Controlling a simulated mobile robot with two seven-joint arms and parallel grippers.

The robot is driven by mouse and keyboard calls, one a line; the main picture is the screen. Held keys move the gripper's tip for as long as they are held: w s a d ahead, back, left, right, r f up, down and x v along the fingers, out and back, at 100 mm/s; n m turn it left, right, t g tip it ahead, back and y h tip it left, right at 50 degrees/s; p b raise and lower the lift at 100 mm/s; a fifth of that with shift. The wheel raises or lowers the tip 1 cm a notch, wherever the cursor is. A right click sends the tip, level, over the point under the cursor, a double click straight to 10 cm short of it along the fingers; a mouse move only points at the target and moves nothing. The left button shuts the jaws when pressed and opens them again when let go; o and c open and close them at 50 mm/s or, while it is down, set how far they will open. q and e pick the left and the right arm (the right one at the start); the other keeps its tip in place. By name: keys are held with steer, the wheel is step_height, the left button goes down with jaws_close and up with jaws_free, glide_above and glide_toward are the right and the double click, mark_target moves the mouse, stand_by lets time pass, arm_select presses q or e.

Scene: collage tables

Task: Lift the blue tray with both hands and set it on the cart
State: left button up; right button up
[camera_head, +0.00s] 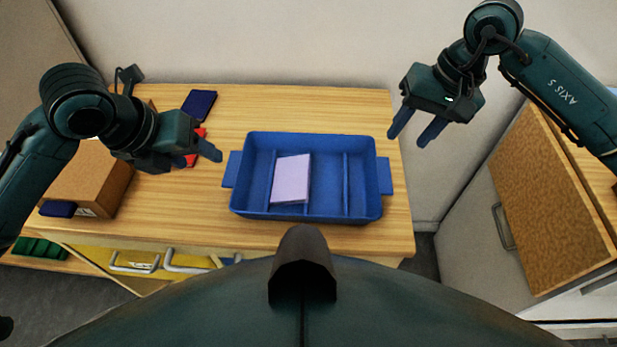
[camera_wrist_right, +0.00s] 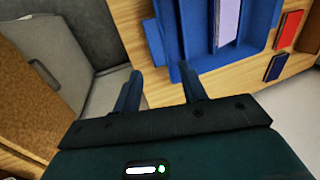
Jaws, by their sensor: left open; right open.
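The blue tray (camera_head: 330,212) lies flat on the wooden table, with dividers inside and a tab handle at its left and right ends. A lilac block (camera_head: 291,179) lies in its middle compartment. My left gripper (camera_head: 205,155) is open and empty, above the table left of the tray's left handle (camera_head: 231,169). My right gripper (camera_head: 412,135) is open and empty, above and to the right of the right handle (camera_head: 385,176). In the right wrist view, my right gripper (camera_wrist_right: 160,90) is apart from the tray (camera_wrist_right: 203,72). I cannot make out the cart for certain.
A cardboard box (camera_head: 92,180) stands at the table's left, with a dark blue item (camera_head: 58,208) by it. A dark blue booklet (camera_head: 199,104) and a red item (camera_head: 191,150) lie behind my left gripper. A cabinet with a brown panel (camera_head: 550,200) stands at the right, across a floor gap.

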mark_target(379, 171)
arm_select(q)
steer(key=x, duration=1.3)
arm_select(e)
steer(key=x, duration=1.3)
steer(key=shift+w, duration=0.1)
arm_select(q)
steer(key=shift+c, duration=0.4)
arm_select(e)
steer(key=shift+c, duration=0.4)
arm_select(q)
steer(key=c, duration=0.7)
arm_select(e)
steer(key=c, duration=0.8)
arm_select(q)
steer(key=shift+d+r, duration=0.1)
steer(key=shift+d, duration=0.05)
steer(key=c, duration=0.3)
arm_select(e)
steer(key=shift+a, duration=0.1)
jaws_close()
arm_select(q)
steer(key=shift+r, duration=0.1)
jaws_close()
arm_select(e)
steer(key=shift+r, duration=0.15)
